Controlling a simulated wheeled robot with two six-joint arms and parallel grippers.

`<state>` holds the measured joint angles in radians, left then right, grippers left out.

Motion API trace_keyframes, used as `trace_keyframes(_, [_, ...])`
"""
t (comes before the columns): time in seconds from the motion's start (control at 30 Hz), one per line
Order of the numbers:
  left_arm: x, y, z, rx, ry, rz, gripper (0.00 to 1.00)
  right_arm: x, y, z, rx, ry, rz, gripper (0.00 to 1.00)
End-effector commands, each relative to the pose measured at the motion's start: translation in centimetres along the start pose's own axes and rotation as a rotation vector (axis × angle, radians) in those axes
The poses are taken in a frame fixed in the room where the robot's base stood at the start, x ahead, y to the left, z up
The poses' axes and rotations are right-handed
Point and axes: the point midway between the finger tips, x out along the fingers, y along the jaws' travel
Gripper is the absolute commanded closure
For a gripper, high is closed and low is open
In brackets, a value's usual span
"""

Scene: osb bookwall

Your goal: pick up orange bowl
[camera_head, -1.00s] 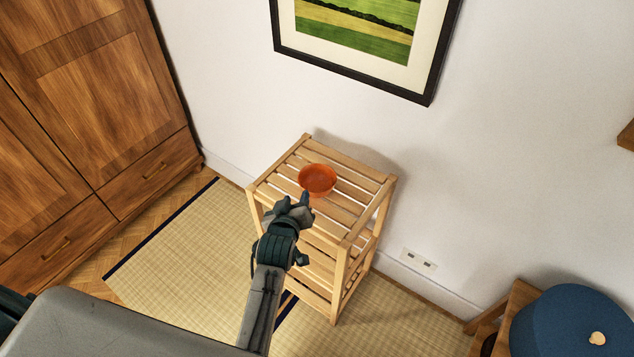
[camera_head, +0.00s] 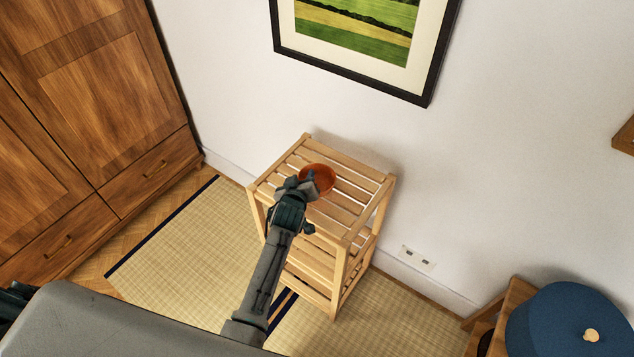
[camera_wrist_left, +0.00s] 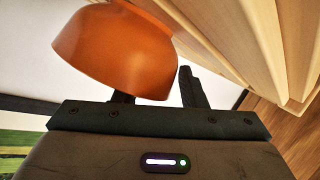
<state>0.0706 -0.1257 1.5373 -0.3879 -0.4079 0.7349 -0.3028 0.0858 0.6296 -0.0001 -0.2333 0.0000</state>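The orange bowl (camera_head: 322,181) sits on the slatted top of a light wooden shelf unit (camera_head: 355,206). My left gripper (camera_head: 303,181) is at the bowl's near left rim, and one fingertip shows over the inside of the bowl. In the left wrist view the bowl (camera_wrist_left: 118,50) fills the upper left, close in front of the gripper. The two dark fingers are apart there, one partly hidden behind the bowl's wall and one to its right. I cannot tell whether either finger touches the bowl. My right gripper is not in view.
A wooden wardrobe (camera_head: 108,95) stands at the left. A framed picture (camera_head: 365,40) hangs on the white wall behind the shelf. A blue round object (camera_head: 560,325) is on wooden furniture at the lower right. The shelf top around the bowl is clear.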

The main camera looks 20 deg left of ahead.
Motion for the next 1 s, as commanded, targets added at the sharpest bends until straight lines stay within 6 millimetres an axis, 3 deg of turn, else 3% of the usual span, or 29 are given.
trace_keyframes(0.13, [0.0,0.0,0.0,0.0,0.0,0.0,0.62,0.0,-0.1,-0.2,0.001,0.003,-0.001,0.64])
trace_keyframes(0.33, [0.0,0.0,0.1,0.0,-0.001,0.0,1.0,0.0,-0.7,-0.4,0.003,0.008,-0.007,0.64])
trace_keyframes(0.77, [-0.2,0.1,-0.2,0.001,0.0,0.0,1.0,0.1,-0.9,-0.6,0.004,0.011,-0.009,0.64])
trace_keyframes(1.0, [-0.9,1.1,-2.2,-0.002,0.004,0.001,1.0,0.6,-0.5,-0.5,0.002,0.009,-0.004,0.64])
